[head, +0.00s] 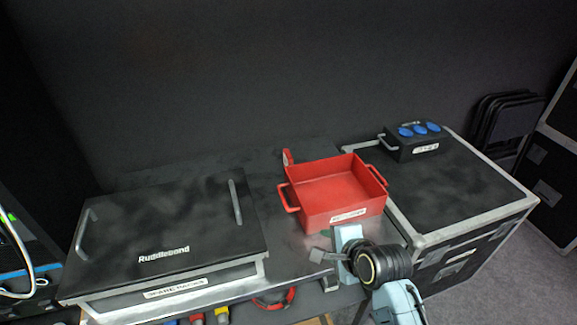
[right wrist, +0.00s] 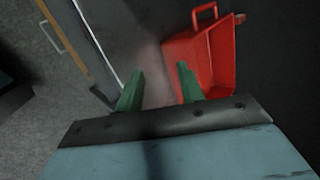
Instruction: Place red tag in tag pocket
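I cannot clearly make out a red tag or a tag pocket. A small red upright piece (head: 287,158) stands at the back left corner of the red tray (head: 325,188); I cannot tell whether it is the tag. The tray has side handles, a white label on its front and an empty-looking inside. My right gripper (head: 325,269) is in front of the tray, near the table's front edge. In the right wrist view its green fingers (right wrist: 158,90) are apart with nothing between them, and the tray (right wrist: 220,60) is just beyond and right. My left gripper is not in view.
A black lidded case marked Ruddlebond (head: 165,225) fills the table's left. A flight case (head: 450,185) on the right carries a black box with blue round covers (head: 418,142). Red and yellow plugs (head: 222,314) hang below the table's front edge. Bare table shows between lidded case and tray.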

